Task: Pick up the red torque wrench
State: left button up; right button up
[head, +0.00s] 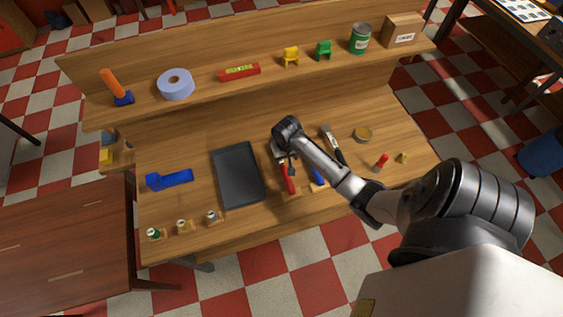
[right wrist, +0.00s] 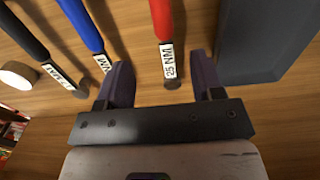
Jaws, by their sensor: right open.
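The red torque wrench (head: 289,178) lies on the workbench, just right of a dark tray. In the right wrist view its red handle (right wrist: 161,18) has a white "25 NM" label and a dark end. My right gripper (head: 281,157) is open over the bench, near the wrench in the head view. In the right wrist view the two fingers (right wrist: 160,68) stand apart, with the wrench's labelled end between them in the picture. I cannot tell the height gap. The forearm hides part of the area around the wrench. My left gripper is not in view.
A blue-handled wrench (head: 317,175) lies close to the right of the red one, then a black-handled one (head: 335,148). The dark tray (head: 238,176) is on the left. A shelf (head: 210,92) with several items runs along the back.

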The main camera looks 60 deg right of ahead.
aim_at(285, 171)
notch_tip(285, 171, down, 8)
jog(key=shift+w+d+b, duration=0.1)
jog(key=shift+w+b, duration=0.05)
jog(key=shift+b, duration=0.15)
jog(key=f, duration=0.4)
jog(key=shift+a+f, duration=0.2)
jog(key=shift+a, duration=0.2)
jog(key=shift+f, duration=0.45)
jog(key=shift+d, duration=0.1)
jog(key=c, duration=1)
jog(key=shift+c, duration=0.4)
jog(key=shift+r, duration=0.15)
